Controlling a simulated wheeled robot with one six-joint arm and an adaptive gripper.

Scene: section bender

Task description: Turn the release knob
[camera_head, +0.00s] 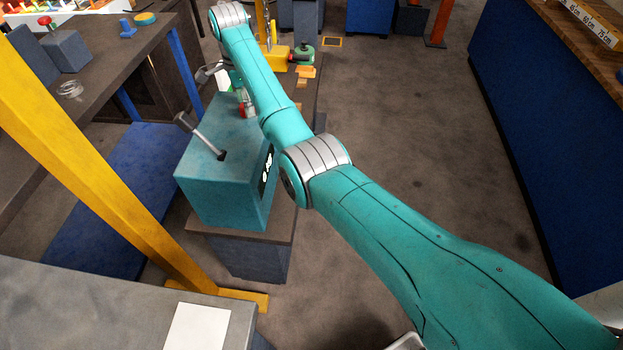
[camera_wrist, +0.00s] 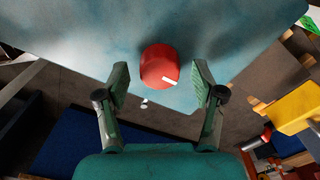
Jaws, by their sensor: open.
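The release knob (camera_wrist: 158,65) is red and round with a white mark on its lower right. It sits on the teal machine housing (camera_wrist: 70,45) in the wrist view. My gripper (camera_wrist: 161,80) is open, with one finger to the left of the knob and one to the right. I see a gap on both sides, and the fingers do not appear to touch it. In the head view the teal housing (camera_head: 215,195) stands on a dark pedestal, and my arm partly covers its far end, where a small red part shows.
A grey lever (camera_head: 203,135) sticks up at a slant from the housing top. A yellow post (camera_head: 110,160) stands at the left. A yellow block (camera_head: 275,58) is on the bench beyond. The floor (camera_head: 420,110) to the right is clear.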

